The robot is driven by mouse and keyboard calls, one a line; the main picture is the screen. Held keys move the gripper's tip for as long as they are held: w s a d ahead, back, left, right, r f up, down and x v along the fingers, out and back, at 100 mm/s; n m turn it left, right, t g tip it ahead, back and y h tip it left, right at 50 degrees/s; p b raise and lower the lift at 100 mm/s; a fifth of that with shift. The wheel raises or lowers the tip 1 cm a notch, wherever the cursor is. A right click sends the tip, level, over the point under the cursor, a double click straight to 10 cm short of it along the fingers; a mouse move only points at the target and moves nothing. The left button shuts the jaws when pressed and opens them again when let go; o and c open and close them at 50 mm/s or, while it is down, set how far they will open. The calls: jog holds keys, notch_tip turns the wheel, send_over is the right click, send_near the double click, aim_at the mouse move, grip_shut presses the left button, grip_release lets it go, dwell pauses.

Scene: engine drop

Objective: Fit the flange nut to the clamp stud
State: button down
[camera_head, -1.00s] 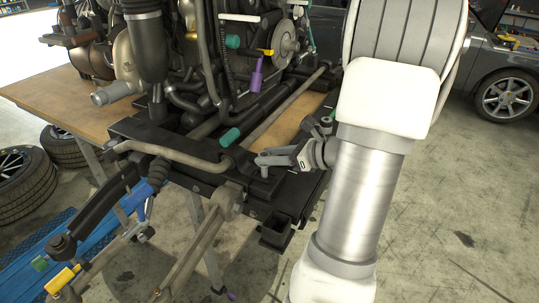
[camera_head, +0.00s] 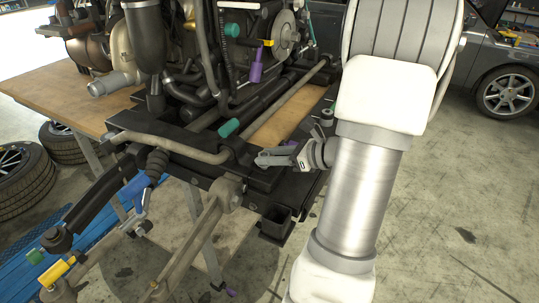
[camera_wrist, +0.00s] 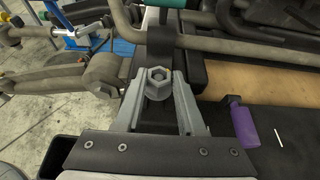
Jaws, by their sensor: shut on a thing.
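My gripper (camera_head: 262,159) reaches in from the right over the dark front frame (camera_head: 190,148) under the engine. In the wrist view, my gripper (camera_wrist: 158,98) is shut on the grey flange nut (camera_wrist: 157,86), which sits between the fingertips with its hex end and bore toward the camera. A black bracket (camera_wrist: 160,40) with a teal cap (camera_wrist: 165,4) is just beyond the nut. I cannot make out the clamp stud; it may be hidden behind the nut or fingers. I cannot tell whether the nut touches anything beyond it.
A grey bent bar (camera_head: 175,146) crosses close to the fingers. A purple cylinder (camera_wrist: 243,126) lies right of the fingers. The engine (camera_head: 215,60) stands close behind. A wooden table (camera_head: 55,92) is at the left. Open floor (camera_head: 440,210) is at the right.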

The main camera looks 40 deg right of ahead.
jog(key=shift+f+b, duration=0.45)
jog(key=shift+f, duration=0.25)
jog(key=shift+c, duration=2.2)
grip_release()
jog(key=p+v, duration=0.1)
jog(key=v, duration=1.6)
jog(key=shift+r, duration=0.25)
jog(key=shift+s, duration=0.15)
